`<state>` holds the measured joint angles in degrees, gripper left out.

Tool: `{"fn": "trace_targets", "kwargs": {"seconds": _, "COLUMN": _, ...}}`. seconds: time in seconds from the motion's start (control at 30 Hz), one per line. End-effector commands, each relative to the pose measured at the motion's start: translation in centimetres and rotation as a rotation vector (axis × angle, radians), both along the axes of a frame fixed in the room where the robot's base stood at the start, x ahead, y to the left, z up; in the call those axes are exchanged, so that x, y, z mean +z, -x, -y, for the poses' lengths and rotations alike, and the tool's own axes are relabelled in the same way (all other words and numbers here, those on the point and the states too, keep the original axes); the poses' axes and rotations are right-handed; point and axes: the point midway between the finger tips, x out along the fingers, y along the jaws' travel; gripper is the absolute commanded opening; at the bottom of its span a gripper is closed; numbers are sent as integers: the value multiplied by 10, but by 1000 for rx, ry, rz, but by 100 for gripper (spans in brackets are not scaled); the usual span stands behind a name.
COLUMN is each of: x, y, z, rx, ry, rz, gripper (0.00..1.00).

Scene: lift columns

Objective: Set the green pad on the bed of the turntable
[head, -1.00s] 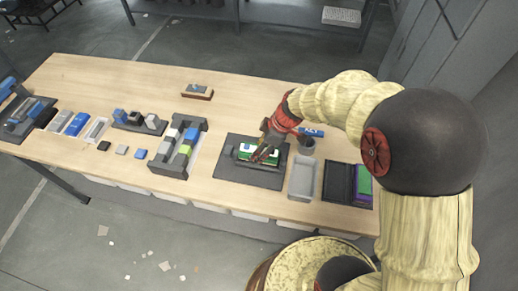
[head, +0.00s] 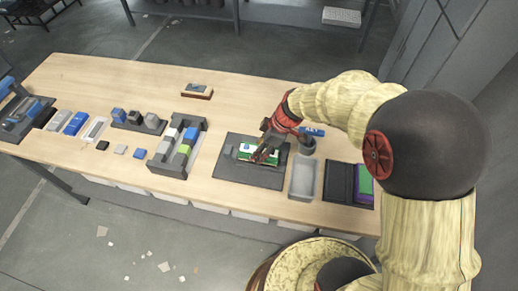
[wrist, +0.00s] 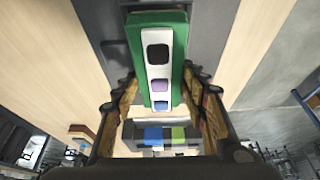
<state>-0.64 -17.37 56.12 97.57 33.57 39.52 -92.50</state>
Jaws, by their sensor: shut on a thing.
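The green pad (head: 275,158), with a white strip along its top, is at my gripper (head: 258,158), over a dark grey plate (head: 237,175). This plate looks like the turntable; its bed is mostly hidden. In the wrist view the green pad (wrist: 181,50) fills the upper middle, its white strip carrying black, purple and blue squares. My gripper (wrist: 160,95) is shut on the pad from both sides. The dark grey plate (wrist: 208,30) shows beside it. I cannot tell whether the pad touches the plate.
A grey rack (head: 165,168) of coloured blocks stands left of the plate. A brown block (head: 197,95) lies behind. Bare wood lies between it and the plate.

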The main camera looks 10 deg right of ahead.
Motion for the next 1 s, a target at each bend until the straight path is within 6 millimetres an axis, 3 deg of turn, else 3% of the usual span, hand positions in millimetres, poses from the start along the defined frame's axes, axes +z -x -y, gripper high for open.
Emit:
{"fn": "trace_targets", "kwargs": {"seconds": 0.73, "x": -3, "y": 0, "z": 0, "rx": 0, "ry": -1, "rz": 1, "gripper": 5}}
{"fn": "trace_targets", "kwargs": {"seconds": 0.77, "x": -3, "y": 0, "z": 0, "rx": 0, "ry": -1, "rz": 1, "gripper": 44}}
{"fn": "trace_targets", "kwargs": {"seconds": 1.0, "x": -3, "y": 0, "z": 0, "rx": 0, "ry": 0, "rz": 1, "gripper": 58}}
